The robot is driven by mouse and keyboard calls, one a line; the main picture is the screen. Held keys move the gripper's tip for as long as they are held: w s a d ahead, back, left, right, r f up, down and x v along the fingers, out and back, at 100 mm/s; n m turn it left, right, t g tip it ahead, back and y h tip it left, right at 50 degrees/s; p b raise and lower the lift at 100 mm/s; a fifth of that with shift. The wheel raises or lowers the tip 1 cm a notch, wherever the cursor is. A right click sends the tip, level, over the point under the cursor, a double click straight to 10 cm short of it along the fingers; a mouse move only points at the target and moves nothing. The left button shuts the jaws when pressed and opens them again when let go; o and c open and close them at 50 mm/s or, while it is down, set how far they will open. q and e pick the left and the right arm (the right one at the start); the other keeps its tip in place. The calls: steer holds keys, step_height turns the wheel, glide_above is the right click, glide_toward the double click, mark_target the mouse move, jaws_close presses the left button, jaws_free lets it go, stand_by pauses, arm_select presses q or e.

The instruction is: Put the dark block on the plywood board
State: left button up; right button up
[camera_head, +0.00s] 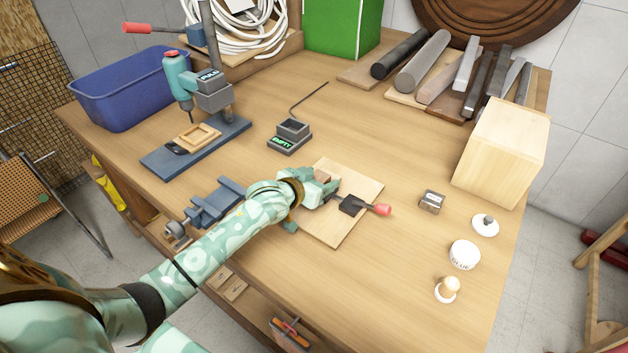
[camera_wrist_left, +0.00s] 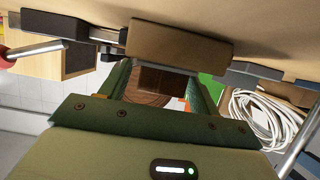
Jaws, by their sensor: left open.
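The plywood board (camera_head: 350,226) lies flat near the middle of the bench. My left gripper (camera_head: 320,188) is open, low over the board's left part. A small brown block (camera_head: 322,176), the likeliest dark block, shows at the fingers, partly hidden by them. In the left wrist view the brown block (camera_wrist_left: 180,42) is close ahead of my left fingers (camera_wrist_left: 162,85), against the pale surface. I cannot tell whether it touches the board. A dark clamp body (camera_head: 352,205) with a red knob sits at the board's right side. My right gripper is not in view.
A blue-grey vise (camera_head: 215,203) is left of my gripper; a grey holder (camera_head: 290,136) is behind it. The drill press (camera_head: 210,95) stands farther left. A small grey block (camera_head: 432,201), glue tub (camera_head: 464,254) and wooden box (camera_head: 502,150) are right.

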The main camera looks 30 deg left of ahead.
arm_select(q)
steer(key=p+v, duration=0.3)
steer(key=v, duration=0.8)
steer(key=shift+s, duration=0.1)
steer(key=shift+s+a+r+p, duration=0.1)
steer(key=shift+s+r+p, duration=0.1)
steer(key=shift+s+p, duration=0.15)
